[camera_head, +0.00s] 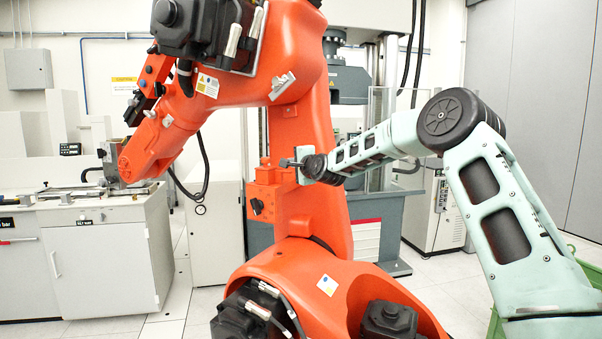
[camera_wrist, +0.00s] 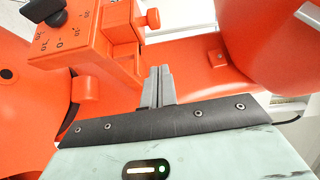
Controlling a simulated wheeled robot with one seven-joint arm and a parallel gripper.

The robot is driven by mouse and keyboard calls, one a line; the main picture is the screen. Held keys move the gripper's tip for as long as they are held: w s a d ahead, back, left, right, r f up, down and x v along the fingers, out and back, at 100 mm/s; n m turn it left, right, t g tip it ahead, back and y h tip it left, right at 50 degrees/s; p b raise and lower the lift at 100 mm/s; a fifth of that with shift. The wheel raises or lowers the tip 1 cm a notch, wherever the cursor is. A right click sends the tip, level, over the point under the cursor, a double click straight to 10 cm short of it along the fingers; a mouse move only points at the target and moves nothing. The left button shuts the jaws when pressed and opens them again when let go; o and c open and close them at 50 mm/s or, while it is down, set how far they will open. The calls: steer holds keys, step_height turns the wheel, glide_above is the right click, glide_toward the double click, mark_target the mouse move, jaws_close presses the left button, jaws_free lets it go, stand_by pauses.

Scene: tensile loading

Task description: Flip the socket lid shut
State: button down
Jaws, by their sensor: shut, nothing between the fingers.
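An orange box (camera_head: 266,197) with a dark knob on its front is fixed to the orange industrial robot in the head view. A small orange upright piece (camera_head: 265,163) stands on top of it; I cannot tell whether this is the socket lid. My gripper (camera_head: 284,162) reaches from the right to just above and beside the box. In the wrist view its grey fingers (camera_wrist: 160,72) are together and empty, to the right of the box. No socket opening is clearly visible.
The large orange robot arm (camera_head: 310,130) rises close behind and above my gripper. Its rounded base (camera_head: 330,270) spreads below. A white cabinet (camera_head: 100,255) stands at the left, a testing machine (camera_head: 350,85) behind. Open floor shows at the right of the orange base.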

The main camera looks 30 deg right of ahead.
steer(key=shift+s+r+b, duration=0.1)
steer(key=shift+s+b, duration=0.8)
steer(key=shift+s, duration=1.4)
steer(key=shift+a, duration=0.15)
steer(key=s+a+f+n+g+y+b, duration=0.1)
steer(key=s+a+f+n+g+y, duration=0.2)
steer(key=a, duration=0.7)
steer(key=s+a+f+n+g+y, duration=0.15)
steer(key=s+a+f+n, duration=0.4)
steer(key=a, duration=0.55)
steer(key=s+a+f+n+g, duration=0.6)
steer(key=s+a, duration=0.4)
steer(key=s, duration=0.3)
steer(key=s+f+n+g+h, duration=0.1)
steer(key=s+f+n+g, duration=0.1)
steer(key=s, duration=0.9)
steer(key=s+f+n+g+h+b, duration=0.1)
steer(key=s+f+n, duration=0.4)
steer(key=s, duration=0.6)
steer(key=s+d+f+n+g+h+b, duration=0.1)
steer(key=s+f+n+g, duration=0.2)
steer(key=s, duration=0.9)
steer(key=shift+f+n+g, duration=0.3)
steer(key=shift+n+g, duration=0.15)
steer(key=shift+n, duration=0.1)
